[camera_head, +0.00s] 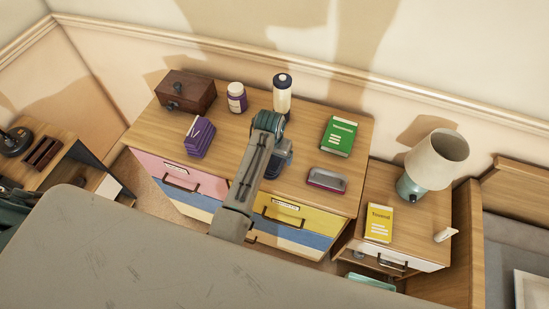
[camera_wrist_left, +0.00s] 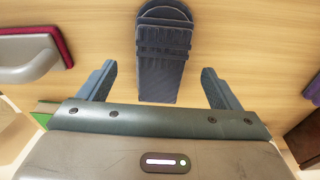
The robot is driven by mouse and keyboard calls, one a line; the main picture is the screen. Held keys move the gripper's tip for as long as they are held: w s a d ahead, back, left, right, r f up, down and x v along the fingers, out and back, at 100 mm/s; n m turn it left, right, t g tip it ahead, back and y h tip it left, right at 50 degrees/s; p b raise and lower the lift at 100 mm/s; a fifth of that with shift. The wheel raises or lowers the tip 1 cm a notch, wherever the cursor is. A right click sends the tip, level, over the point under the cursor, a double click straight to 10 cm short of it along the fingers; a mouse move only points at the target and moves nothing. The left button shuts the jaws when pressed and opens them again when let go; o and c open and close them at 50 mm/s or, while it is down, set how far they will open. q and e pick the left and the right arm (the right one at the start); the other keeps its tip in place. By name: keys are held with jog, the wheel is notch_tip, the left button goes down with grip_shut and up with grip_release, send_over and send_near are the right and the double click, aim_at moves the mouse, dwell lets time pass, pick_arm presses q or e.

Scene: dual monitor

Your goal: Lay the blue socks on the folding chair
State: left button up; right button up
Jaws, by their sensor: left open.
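The blue socks (camera_wrist_left: 163,60) are a dark grey-blue, ribbed, folded bundle lying on the wooden dresser top (camera_head: 235,130). In the head view my left arm hides most of them. My left gripper (camera_head: 277,145) points down at the dresser top, between the purple socks and the grey-and-red case. In the left wrist view its two fingers are open, one on either side of the blue socks, with a gap on both sides. I cannot tell the height of the fingertips. The folding chair cannot be made out in either view. My right gripper is not in view.
A nightstand (camera_head: 408,225) with a lamp (camera_head: 434,160) stands right.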

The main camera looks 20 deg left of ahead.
aim_at(274, 159)
pick_arm(q)
jog(key=shift+w+f+p, duration=0.2)
jog(key=shift+f+p, duration=0.1)
jog(key=shift+f, duration=1.2)
jog(key=c, duration=1.1)
jog(key=shift+c, duration=0.2)
jog(key=shift+w+r, duration=0.1)
jog(key=shift+r, duration=0.1)
